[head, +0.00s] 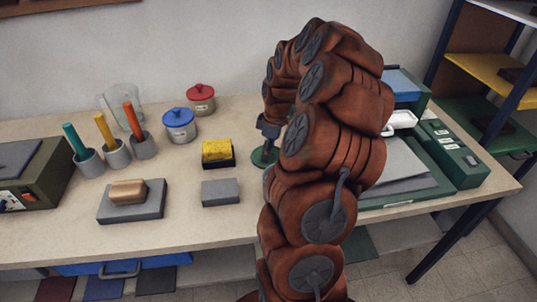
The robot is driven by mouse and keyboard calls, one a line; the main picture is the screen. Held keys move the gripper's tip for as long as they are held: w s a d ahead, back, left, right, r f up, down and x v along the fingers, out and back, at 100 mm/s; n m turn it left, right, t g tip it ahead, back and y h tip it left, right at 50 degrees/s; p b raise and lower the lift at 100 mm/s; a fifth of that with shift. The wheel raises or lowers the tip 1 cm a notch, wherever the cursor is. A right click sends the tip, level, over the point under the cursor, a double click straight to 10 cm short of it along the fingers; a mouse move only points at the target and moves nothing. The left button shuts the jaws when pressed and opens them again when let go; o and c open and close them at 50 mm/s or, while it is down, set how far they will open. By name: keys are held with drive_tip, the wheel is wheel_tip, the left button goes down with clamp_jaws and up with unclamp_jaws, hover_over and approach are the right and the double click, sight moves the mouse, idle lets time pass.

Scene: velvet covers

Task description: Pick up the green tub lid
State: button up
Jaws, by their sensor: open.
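The green tub lid (259,158) shows as a green round edge on the table, left of my arm, which hides its right part. I cannot tell whether a tub stands under it. My gripper (268,146) is the dark end of my arm, pointing down right over the lid. It is open; its fingers are small and partly merged with the lid's dark middle, so I cannot tell whether they touch it.
A yellow sponge (216,149) on a dark block and a grey block (220,192) lie left of the lid. Blue-lidded (180,125) and red-lidded (200,99) tubs stand behind left. Bare table lies in front.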

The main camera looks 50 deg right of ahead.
drive_tip(key=c, duration=1)
drive_tip(key=shift+c, duration=0.2)
